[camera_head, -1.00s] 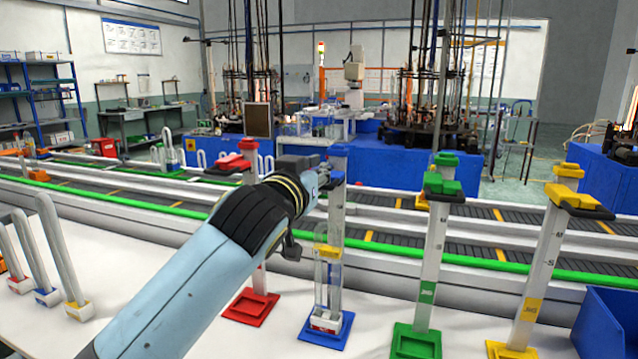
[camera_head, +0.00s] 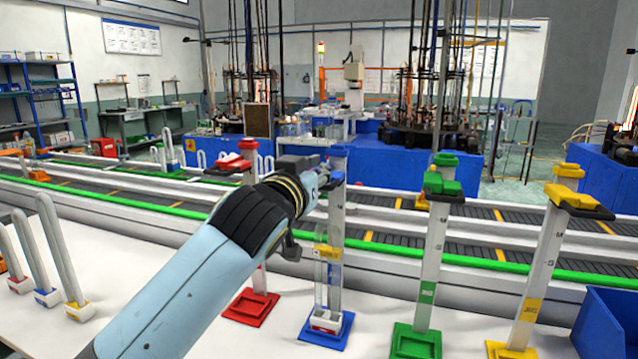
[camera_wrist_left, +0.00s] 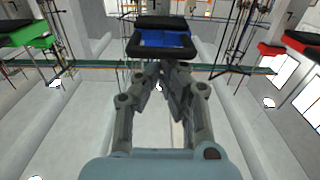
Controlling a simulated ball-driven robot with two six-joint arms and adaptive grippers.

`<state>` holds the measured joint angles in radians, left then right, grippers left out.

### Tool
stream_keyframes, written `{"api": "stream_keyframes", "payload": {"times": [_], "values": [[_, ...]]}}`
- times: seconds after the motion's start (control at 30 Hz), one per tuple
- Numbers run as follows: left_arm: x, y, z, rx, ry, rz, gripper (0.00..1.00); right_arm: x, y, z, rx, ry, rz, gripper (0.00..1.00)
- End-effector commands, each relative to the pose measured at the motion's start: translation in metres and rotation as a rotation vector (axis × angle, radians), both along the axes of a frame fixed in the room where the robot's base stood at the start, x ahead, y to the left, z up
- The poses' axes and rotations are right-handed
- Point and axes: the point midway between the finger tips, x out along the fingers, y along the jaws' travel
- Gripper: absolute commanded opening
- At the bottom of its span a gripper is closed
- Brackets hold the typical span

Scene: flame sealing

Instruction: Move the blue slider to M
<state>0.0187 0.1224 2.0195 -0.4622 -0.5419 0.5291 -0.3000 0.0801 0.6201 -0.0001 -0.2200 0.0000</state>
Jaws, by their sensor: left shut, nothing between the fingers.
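The blue stand (camera_head: 326,330) has a blue base, a pale upright post and a blue cap. The blue slider (camera_head: 337,177) is high on the post, just below the cap, and partly hidden by my left gripper (camera_head: 326,178). In the left wrist view the slider (camera_wrist_left: 165,39) shows blue with black parts, straight ahead of the fingers. My left gripper (camera_wrist_left: 172,72) is shut with nothing between its fingers. Its fingertips are close to the slider; I cannot tell whether they touch. I cannot read an M on this post. My right gripper is not in view.
A red stand (camera_head: 250,308) is to the left. A green stand (camera_head: 417,342) and a yellow stand (camera_head: 512,350) are to the right. Several U-shaped tubes (camera_head: 60,250) stand on the white table at left. A blue bin (camera_head: 608,320) is at the right edge. A conveyor (camera_head: 400,225) runs behind.

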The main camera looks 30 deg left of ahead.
Motion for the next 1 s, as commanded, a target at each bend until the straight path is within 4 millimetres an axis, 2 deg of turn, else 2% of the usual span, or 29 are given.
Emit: {"api": "stream_keyframes", "payload": {"times": [1.0], "values": [[0.0,0.0,-0.037,-0.001,0.002,0.0,0.0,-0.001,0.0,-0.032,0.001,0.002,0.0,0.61]]}}
